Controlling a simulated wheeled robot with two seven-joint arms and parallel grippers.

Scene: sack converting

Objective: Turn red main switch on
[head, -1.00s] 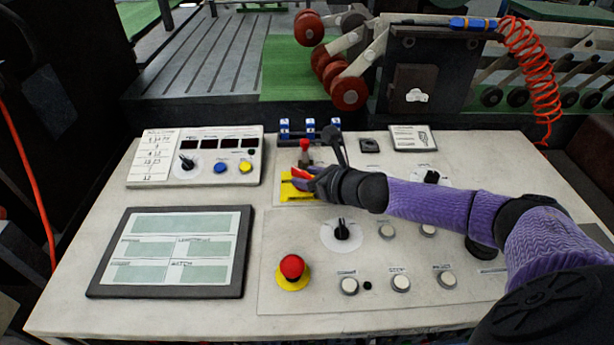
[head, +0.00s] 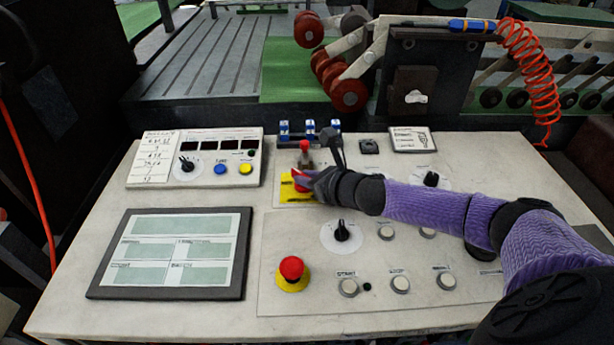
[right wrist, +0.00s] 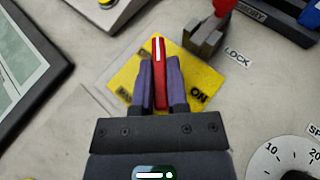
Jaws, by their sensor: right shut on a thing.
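The red main switch handle (right wrist: 159,62) sits on a yellow plate (right wrist: 122,84) on the console. In the right wrist view the handle points up the picture, and an "ON" label shows on the plate at its right. My right gripper (right wrist: 160,78) is shut on the red handle, one finger on each side. In the head view the right gripper (head: 306,181) covers part of the yellow plate (head: 294,193) and the switch. My left gripper is not in view.
A red-knobbed lever (head: 304,148) marked "LOCK" stands just behind the switch. A red emergency button (head: 291,268), a black rotary knob (head: 342,231) and several white buttons are nearer. A dark-framed panel (head: 240,293) lies at left.

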